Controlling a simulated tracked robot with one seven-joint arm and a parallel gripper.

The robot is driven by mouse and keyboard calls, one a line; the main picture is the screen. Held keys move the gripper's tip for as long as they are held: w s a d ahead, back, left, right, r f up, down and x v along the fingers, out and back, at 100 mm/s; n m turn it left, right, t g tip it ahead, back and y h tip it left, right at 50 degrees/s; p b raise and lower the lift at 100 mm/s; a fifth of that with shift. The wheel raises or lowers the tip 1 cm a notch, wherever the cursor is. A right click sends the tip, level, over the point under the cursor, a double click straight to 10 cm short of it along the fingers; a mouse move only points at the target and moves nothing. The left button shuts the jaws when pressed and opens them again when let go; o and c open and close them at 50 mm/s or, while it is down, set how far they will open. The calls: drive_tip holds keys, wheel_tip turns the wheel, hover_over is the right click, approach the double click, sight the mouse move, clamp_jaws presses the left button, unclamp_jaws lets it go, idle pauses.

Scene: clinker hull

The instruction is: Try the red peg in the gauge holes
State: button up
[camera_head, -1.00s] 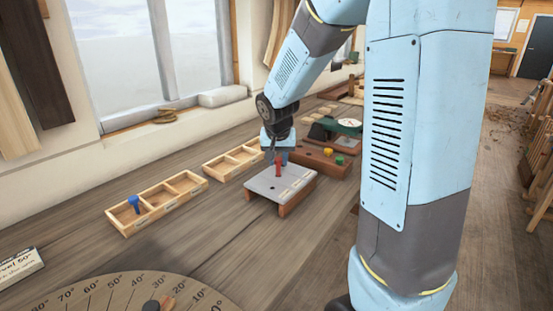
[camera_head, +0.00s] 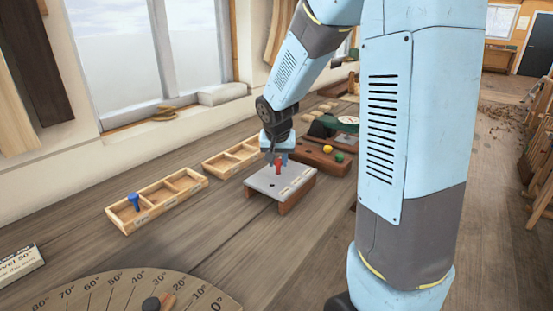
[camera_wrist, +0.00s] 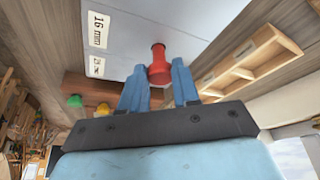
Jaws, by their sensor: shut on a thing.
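The red peg (camera_head: 278,165) stands upright at the grey gauge plate (camera_head: 262,184), near its far edge. My gripper (camera_head: 278,158) is above the plate with its blue fingers on either side of the peg, shut on it. In the wrist view the red peg (camera_wrist: 158,66) shows between the fingertips (camera_wrist: 160,75). The gauge (camera_wrist: 140,25) there carries a "16 mm" label and a second, partly readable one. A dark hole shows near the plate's left corner in the head view. I cannot tell whether the peg's lower end is in a hole or only above the plate.
A wooden tray (camera_head: 158,214) holds a blue peg (camera_head: 134,201) in its left compartment. An empty-looking tray (camera_head: 230,162) lies behind. A brown block (camera_head: 312,158) with yellow (camera_head: 327,149) and green (camera_head: 339,157) pegs stands close behind the gauge.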

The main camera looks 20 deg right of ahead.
drive_tip(key=shift+f, duration=0.5)
drive_tip(key=shift+r, duration=0.1)
idle(0.5)
drive_tip(key=shift+r, duration=2.5)
drive_tip(key=shift+a, duration=0.1)
